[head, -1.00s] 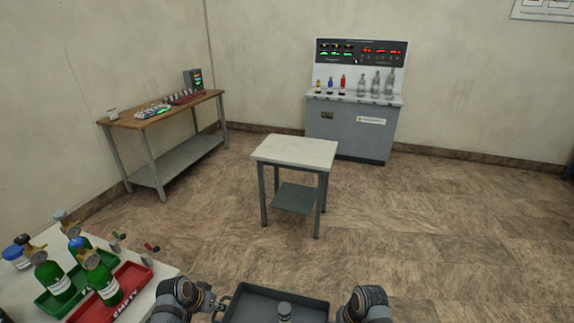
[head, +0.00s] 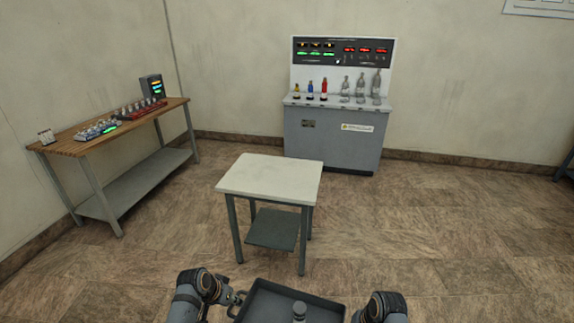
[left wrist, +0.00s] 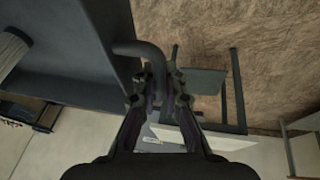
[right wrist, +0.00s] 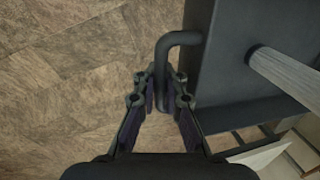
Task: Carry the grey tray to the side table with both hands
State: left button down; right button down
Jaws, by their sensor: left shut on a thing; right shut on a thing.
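The grey tray (head: 268,298) is at the bottom of the head view, between my arms, with a grey post-like object (head: 299,312) standing in it. My left gripper (left wrist: 157,82) is shut on the tray's left handle (left wrist: 147,55); the same gripper shows in the head view (head: 234,300). My right gripper (right wrist: 161,80) is shut on the right handle (right wrist: 178,39). The tray is held above the floor, and its near part is cut off in the head view. The side table (head: 270,180), with a bare white top and a grey lower shelf, stands ahead, apart from the tray.
A wooden workbench (head: 85,147) with small equipment stands at the left wall. A grey console cabinet (head: 335,137) with bottles and lit displays stands at the back wall. The tiled floor (head: 430,230) is clear to the right of the side table.

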aim_at(274, 173)
jog(key=i+u, duration=0.15)
jog(key=i, duration=0.45)
jog(key=i+l+u, duration=0.15)
jog(key=i, duration=0.45)
jog(key=i+l+u, duration=0.2)
jog(key=i, duration=0.4)
jog(key=i+j+z, duration=0.45)
jog(key=i, duration=0.25)
jog(key=i+j+z, duration=0.45)
jog(key=i, duration=0.25)
jog(key=j, duration=0.1)
